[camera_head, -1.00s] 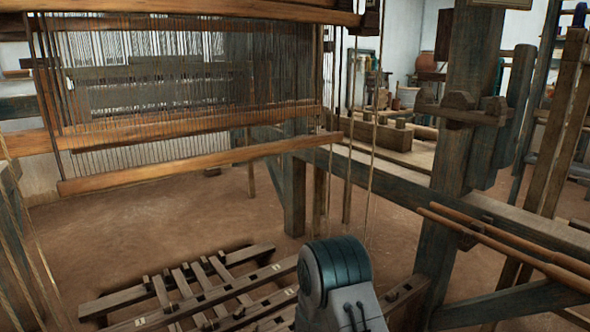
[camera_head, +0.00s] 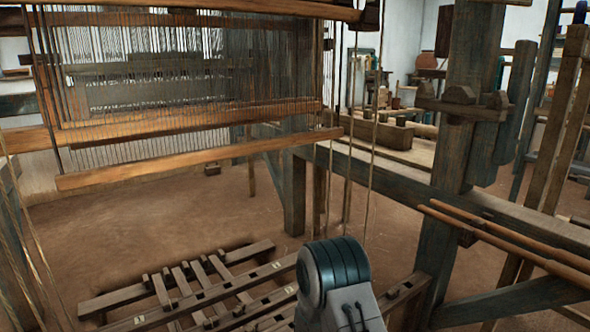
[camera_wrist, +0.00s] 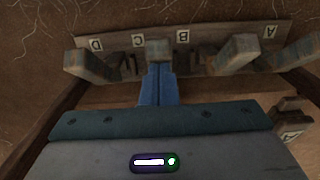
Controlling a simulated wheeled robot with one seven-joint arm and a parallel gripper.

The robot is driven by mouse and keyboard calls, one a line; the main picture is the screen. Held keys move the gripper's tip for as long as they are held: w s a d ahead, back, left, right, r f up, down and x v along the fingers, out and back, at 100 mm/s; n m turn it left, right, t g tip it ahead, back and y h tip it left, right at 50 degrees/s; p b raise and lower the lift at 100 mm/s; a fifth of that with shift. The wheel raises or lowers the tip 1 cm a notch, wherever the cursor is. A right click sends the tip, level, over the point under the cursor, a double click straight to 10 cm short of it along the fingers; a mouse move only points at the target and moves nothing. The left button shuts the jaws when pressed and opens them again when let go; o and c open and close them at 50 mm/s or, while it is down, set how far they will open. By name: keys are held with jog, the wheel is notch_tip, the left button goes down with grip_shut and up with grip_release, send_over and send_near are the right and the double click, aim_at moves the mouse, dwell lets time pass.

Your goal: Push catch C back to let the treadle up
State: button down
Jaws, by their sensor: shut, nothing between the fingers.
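In the wrist view my gripper (camera_wrist: 157,68) is shut and empty. Its two blue fingers lie together, with their tips at the near face of the wooden block beside label C, catch C (camera_wrist: 158,51). I cannot tell whether they touch it. The labelled board (camera_wrist: 215,36) carries D, C, B and A from left to right. In the head view the wooden treadle frame (camera_head: 130,296) lies low on the floor. My arm hides its right part, and my gripper is hidden there. I cannot tell which treadle is held down.
In the wrist view, wooden blocks flank catch C: one by D (camera_wrist: 88,63) on the left, one (camera_wrist: 234,55) on the right and one near A (camera_wrist: 302,52).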

jog(key=shift+s+d+f+b, duration=0.25)
jog(key=shift+f+b, duration=0.1)
jog(key=shift+f, duration=0.15)
jog(key=shift+s+d+f+b, duration=0.1)
jog(key=shift+s+f+b, duration=0.15)
jog(key=shift+f+b, duration=0.15)
jog(key=shift+s+d+f, duration=0.15)
jog(key=shift+s+f, duration=0.05)
jog(key=shift+f, duration=0.25)
jog(key=shift+s+d+f, duration=0.1)
jog(key=shift+s+f, duration=0.1)
jog(key=shift+f, duration=0.2)
jog(key=shift+r, duration=0.1)
notch_tip(320, 180, up, 6)
jog(key=s+p, duration=0.1)
jog(key=p, duration=0.3)
jog(key=shift+d, duration=0.45)
jog(key=shift+s, duration=0.1)
